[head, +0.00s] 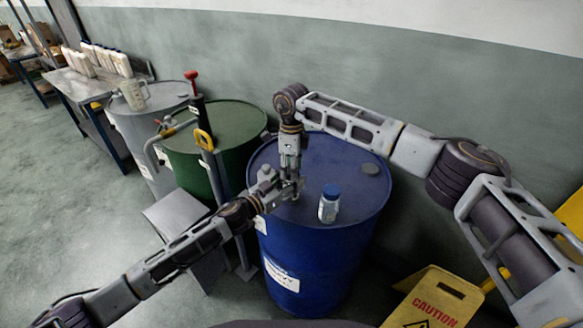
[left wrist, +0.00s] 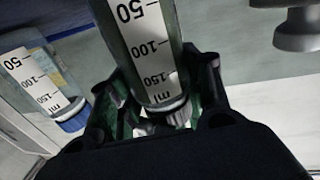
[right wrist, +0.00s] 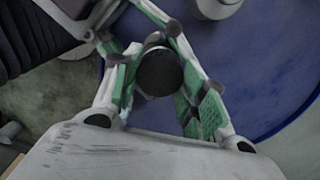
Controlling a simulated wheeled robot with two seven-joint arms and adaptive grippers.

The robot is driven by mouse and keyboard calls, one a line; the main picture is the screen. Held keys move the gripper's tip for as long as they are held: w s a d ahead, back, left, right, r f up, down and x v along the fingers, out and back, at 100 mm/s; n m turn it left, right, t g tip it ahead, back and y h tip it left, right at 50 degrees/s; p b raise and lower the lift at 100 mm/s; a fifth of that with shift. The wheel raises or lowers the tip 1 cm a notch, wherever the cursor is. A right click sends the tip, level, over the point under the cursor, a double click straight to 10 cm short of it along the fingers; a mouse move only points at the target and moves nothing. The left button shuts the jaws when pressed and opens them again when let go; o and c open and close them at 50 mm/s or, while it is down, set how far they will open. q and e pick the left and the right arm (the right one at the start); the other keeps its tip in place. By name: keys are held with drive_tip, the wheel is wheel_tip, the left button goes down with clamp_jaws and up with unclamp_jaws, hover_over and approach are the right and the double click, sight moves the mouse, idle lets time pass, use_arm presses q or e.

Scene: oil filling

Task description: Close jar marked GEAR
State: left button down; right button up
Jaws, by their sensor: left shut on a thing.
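A clear jar (left wrist: 145,50) with a 50–150 ml scale stands between the fingers of my left gripper (left wrist: 155,105), which is shut on it. In the head view my left gripper (head: 279,188) is above the blue drum (head: 335,240). My right gripper (head: 291,176) points down right beside it. In the right wrist view, a dark round top (right wrist: 160,72) sits between the green-padded fingers of my right gripper (right wrist: 165,85); whether they press on it, and whether it is a cap, I cannot tell. No GEAR marking is readable.
A second jar with a blue cap (head: 329,203) stands on the blue drum, right of my grippers. A green drum (head: 235,140) with a pump is to the left, then a grey drum with a jug (head: 134,94). A yellow caution sign (head: 435,298) stands in front.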

drive_tip(key=shift+c, duration=1.1)
drive_tip(key=o, duration=1)
drive_tip(key=shift+r, duration=2.25)
drive_tip(key=shift+c, duration=0.3)
drive_tip(key=shift+r, duration=1.75)
drive_tip(key=shift+f, duration=0.15)
